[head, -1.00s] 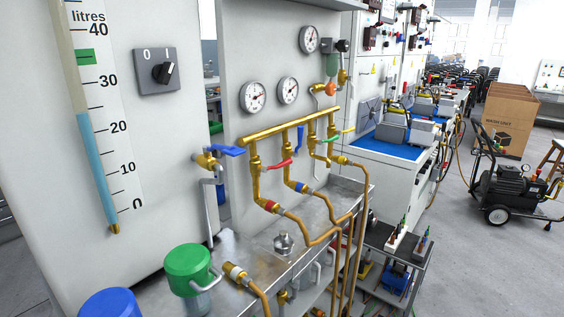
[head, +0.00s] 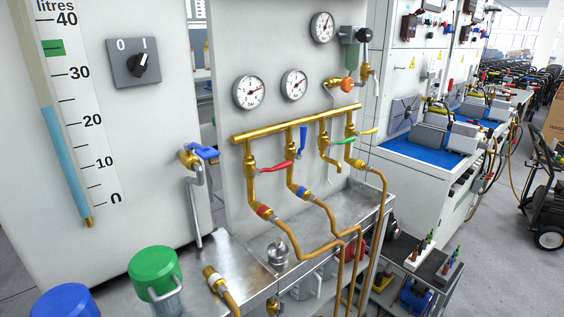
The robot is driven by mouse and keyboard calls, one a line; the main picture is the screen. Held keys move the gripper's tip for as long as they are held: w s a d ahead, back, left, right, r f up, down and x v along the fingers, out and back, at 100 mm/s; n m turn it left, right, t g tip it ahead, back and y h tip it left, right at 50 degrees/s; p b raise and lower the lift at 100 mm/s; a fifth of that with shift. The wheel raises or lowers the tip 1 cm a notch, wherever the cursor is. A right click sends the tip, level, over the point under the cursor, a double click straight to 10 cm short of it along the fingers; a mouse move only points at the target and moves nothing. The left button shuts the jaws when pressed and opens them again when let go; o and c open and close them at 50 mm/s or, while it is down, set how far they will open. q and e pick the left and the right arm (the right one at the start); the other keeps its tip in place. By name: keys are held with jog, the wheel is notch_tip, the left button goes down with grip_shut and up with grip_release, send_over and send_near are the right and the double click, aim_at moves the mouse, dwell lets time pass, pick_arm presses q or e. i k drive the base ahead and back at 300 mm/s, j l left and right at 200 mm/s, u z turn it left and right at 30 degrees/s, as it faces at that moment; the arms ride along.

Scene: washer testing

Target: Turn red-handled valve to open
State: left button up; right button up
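The red-handled valve (head: 272,167) hangs on the leftmost branch below the brass manifold pipe (head: 295,123). Its red lever points to the right, roughly level and across the vertical branch pipe. A red band (head: 263,211) marks the pipe below it. To its right, a blue lever (head: 303,140) stands upright on the middle branch. Green (head: 343,141) and yellow (head: 369,131) levers sit further right. Neither of my grippers shows in the head view.
A steel sink bench (head: 225,258) stands below the pipes. A blue-handled tap (head: 204,153) projects at the left. A green-capped jar (head: 154,272) and a blue cap (head: 66,301) are at the near left. Pressure gauges (head: 249,91) are on the panel. Bent brass pipes run in front of the sink.

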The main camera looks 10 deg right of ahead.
aim_at(284, 164)
jog(key=i+l+u, duration=0.15)
jog(key=l, duration=0.15)
jog(key=l+u, duration=0.1)
jog(key=l, duration=0.15)
jog(key=i+l+u, duration=0.15)
jog(key=l, duration=0.15)
jog(key=i+l+u, duration=0.35)
jog(key=l, duration=0.2)
jog(key=l+u, duration=0.15)
jog(key=l, duration=0.1)
